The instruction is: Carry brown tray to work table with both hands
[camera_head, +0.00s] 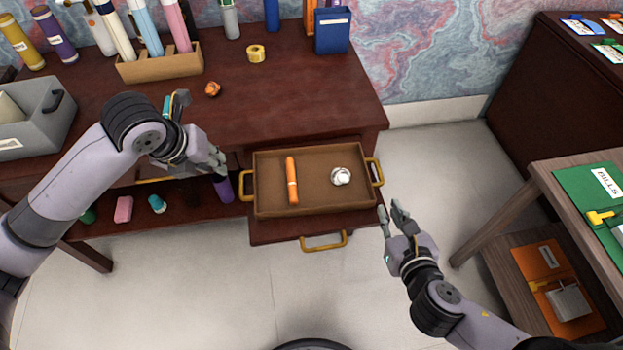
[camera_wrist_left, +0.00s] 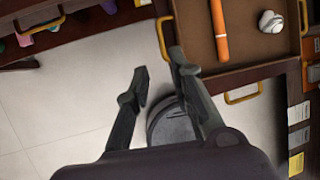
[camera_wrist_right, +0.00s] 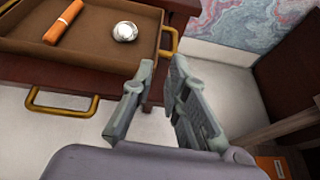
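The brown tray (camera_head: 322,197) sits on a pulled-out drawer at the front of the dark red desk. It has yellow handles at its left (camera_head: 247,186) and right (camera_head: 376,172) ends. An orange marker-like stick (camera_head: 292,181) and a crumpled silvery ball (camera_head: 341,176) lie in it. My left gripper (camera_head: 217,161) is open and empty, just left of the tray's left handle. In the left wrist view, that handle (camera_wrist_left: 163,38) is close to one finger. My right gripper (camera_head: 390,208) is open and empty, in front of and right of the right handle, apart from it. Which table is the work table is unclear.
The dark red desk (camera_head: 300,105) holds a tape roll (camera_head: 256,53), a crumpled orange ball (camera_head: 212,89), a tube holder (camera_head: 160,66) and a grey bin (camera_head: 35,120). A wooden table (camera_head: 565,200) with a green folder stands at right. The floor (camera_head: 430,160) between is clear.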

